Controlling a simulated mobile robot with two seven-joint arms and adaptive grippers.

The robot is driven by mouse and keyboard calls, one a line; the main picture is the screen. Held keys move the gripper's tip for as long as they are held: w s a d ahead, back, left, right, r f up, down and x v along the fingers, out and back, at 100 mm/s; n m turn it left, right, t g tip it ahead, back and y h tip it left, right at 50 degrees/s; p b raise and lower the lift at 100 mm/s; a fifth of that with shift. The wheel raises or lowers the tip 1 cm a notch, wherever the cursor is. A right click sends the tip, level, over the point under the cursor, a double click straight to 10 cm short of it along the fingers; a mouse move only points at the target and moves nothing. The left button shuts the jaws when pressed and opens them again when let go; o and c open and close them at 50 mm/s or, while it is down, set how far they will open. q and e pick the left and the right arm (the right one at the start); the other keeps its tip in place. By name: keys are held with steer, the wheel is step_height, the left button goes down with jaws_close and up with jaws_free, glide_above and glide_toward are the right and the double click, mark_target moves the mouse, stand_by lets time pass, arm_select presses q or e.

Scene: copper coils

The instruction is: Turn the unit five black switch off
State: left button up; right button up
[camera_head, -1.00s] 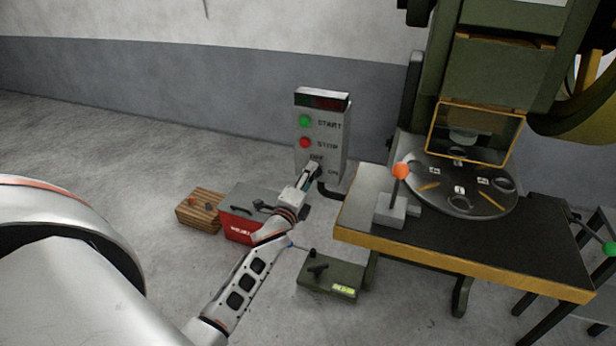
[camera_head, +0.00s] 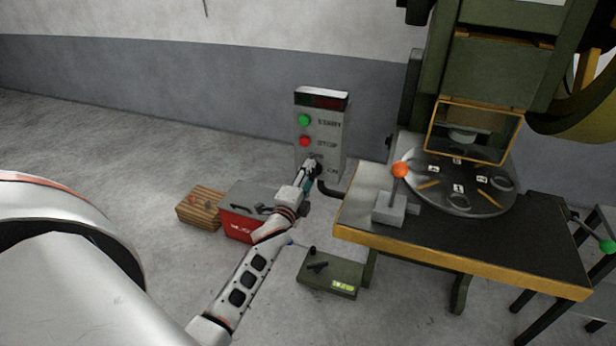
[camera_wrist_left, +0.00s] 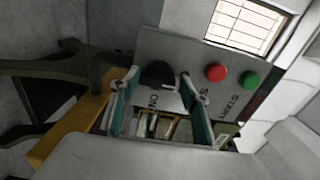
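The grey control box (camera_head: 336,140) stands by the wall, with a green START button (camera_head: 305,120), a red STOP button (camera_head: 305,141) and ON lettering below. My left gripper (camera_head: 311,168) is at the lower part of its face and covers the switch there in the head view. In the left wrist view the black switch (camera_wrist_left: 159,74) shows between the spread fingers of my left gripper (camera_wrist_left: 152,82), near the ON label. The fingers are apart; contact with the switch cannot be told. My right gripper is not in view.
A press with a round dial plate (camera_head: 458,186) and a yellow-edged table (camera_head: 480,235) stands to the right. An orange-knobbed lever (camera_head: 399,170) rises from the table. A red toolbox (camera_head: 238,226), a wooden crate (camera_head: 201,208) and a green pedal unit (camera_head: 330,275) are on the floor.

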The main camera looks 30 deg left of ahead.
arm_select(q)
steer(key=shift+o, duration=0.8)
steer(key=v, duration=1.2)
